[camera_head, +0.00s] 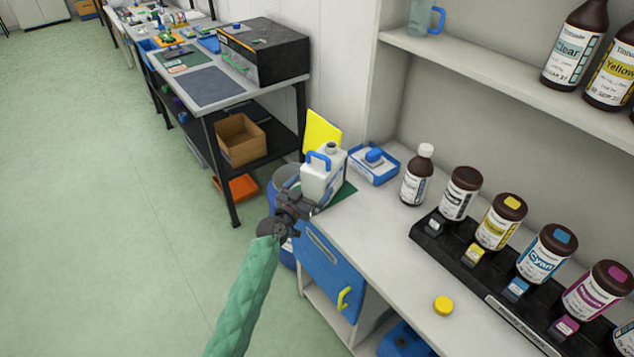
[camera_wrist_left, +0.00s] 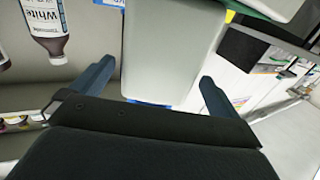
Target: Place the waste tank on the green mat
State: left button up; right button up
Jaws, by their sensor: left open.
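The waste tank (camera_head: 318,182) is a white jug with a blue handle. It stands upright at the left end of the white counter, on or right over the green mat (camera_head: 346,191). Most of the mat is hidden behind the tank; a green edge shows to its right. My left gripper (camera_head: 296,197) is at the tank's near side. In the left wrist view my left gripper (camera_wrist_left: 157,82) is open, with a finger on either side of the pale tank body (camera_wrist_left: 172,50). I cannot tell whether the fingers touch it. My right gripper is not in view.
A black rack (camera_head: 440,246) of ink bottles runs along the counter. A yellow cap (camera_head: 443,305) lies near the front. A blue drum (camera_head: 287,250) stands below the counter's left end.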

pick_arm(q)
jog(key=b+v, duration=0.1)
jog(key=v, duration=0.4)
jog(key=shift+s+a, duration=0.2)
jog(key=shift+s, duration=0.1)
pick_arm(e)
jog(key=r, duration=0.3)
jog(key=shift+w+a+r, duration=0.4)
pick_arm(q)
jog(key=s+a+f+n+g+y, duration=0.1)
jog(key=s+a+f+g+y, duration=0.15)
jog(key=s+f, duration=0.7)
jog(key=s+a+f+n+g+y, duration=0.1)
jog(key=s+a+f+g, duration=0.15)
jog(key=s+f, duration=0.75)
jog(key=s+a+f+n+g+y, duration=0.15)
jog(key=s+f+g, duration=0.35)
jog(key=f, duration=0.9)
jog(key=s+a+f+g+y, duration=0.1)
jog(key=s+a+f+g, duration=0.1)
jog(key=s+a+f, duration=0.2)
jog(key=s+a+f+g+y, duration=0.2)
jog(key=s+f, duration=0.9)
jog(key=s, duration=0.6)
jog(key=shift+a+f+n+y, duration=0.2)
jog(key=shift+a+n+y, duration=0.15)
jog(key=shift+a, duration=0.5)
jog(key=shift+r, duration=0.1)
